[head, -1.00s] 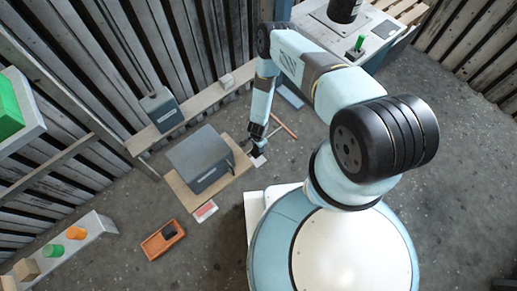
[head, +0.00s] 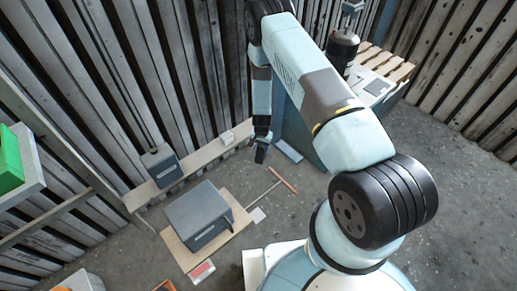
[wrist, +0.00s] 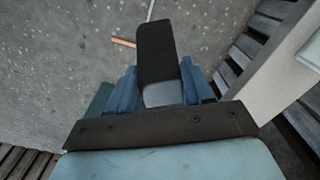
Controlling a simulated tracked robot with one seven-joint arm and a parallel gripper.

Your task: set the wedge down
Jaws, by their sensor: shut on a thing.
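My gripper (wrist: 160,88) is shut on a dark block, which I take for the wedge (wrist: 156,50). In the wrist view the wedge stands out beyond the blue fingers, with a paler grey face at its near end. In the head view my gripper (head: 262,152) hangs in the air, beyond and to the right of the grey blower housing (head: 198,212). The housing sits on a wooden board (head: 180,252) on the floor. The wedge is too small in the head view to tell apart from the fingers.
A blue-grey tray (head: 289,151) lies near my gripper. A low bench (head: 200,150) runs along the slatted wall. A black cylinder (head: 341,52) stands at back right.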

